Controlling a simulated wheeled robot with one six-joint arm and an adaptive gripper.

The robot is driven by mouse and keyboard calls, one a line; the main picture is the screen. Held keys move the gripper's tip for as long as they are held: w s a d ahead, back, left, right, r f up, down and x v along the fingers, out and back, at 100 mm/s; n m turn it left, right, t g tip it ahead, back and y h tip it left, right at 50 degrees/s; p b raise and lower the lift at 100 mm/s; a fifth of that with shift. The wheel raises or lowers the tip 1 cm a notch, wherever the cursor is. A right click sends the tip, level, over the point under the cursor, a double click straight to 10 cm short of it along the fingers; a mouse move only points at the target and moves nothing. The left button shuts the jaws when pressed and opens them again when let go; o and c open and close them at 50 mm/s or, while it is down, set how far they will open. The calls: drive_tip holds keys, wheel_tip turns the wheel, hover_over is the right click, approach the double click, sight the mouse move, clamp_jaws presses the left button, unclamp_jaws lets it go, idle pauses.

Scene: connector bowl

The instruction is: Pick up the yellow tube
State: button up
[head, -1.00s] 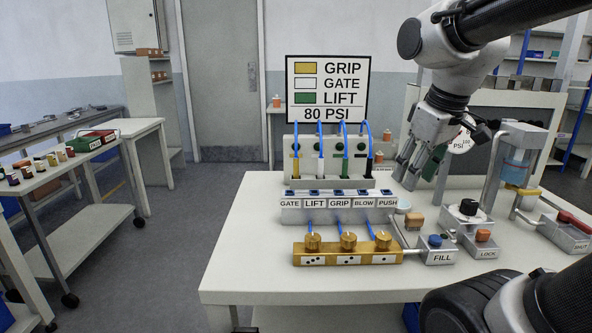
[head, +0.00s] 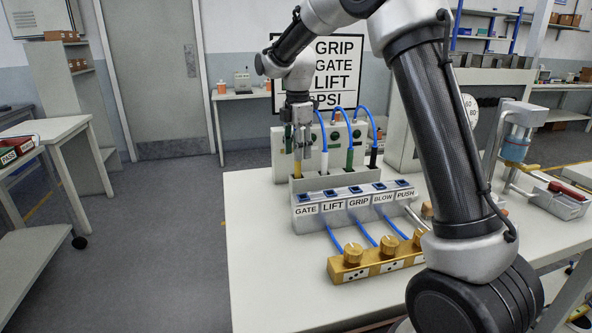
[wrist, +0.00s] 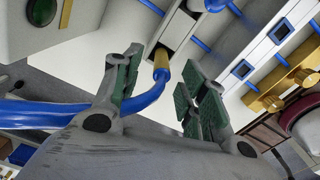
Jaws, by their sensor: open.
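The yellow tube (head: 298,169) is a short yellow end piece on a blue hose, standing at the left end of the grey slotted holder (head: 283,199). In the wrist view the yellow tube (wrist: 162,60) shows between the finger pads, its far end meeting the holder slot and the blue hose (wrist: 125,106) curving off to the left. My gripper (head: 304,150) points down over it, open, with its fingers (wrist: 163,82) on either side. I see a gap to the pads and cannot tell of any contact. The gripper hides the tube's upper part in the head view.
White (head: 323,164), green (head: 349,157) and black (head: 373,157) tubes stand in line to the right. A labelled socket block (head: 335,217) and a brass knob block (head: 350,274) are in front. The sign (head: 350,77) behind is partly hidden by my arm. The table's left front is clear.

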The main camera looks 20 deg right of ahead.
sight(298, 167)
wheel_tip(298, 167, down, 6)
drive_tip(key=shift+s+f, duration=0.1)
clamp_jaws()
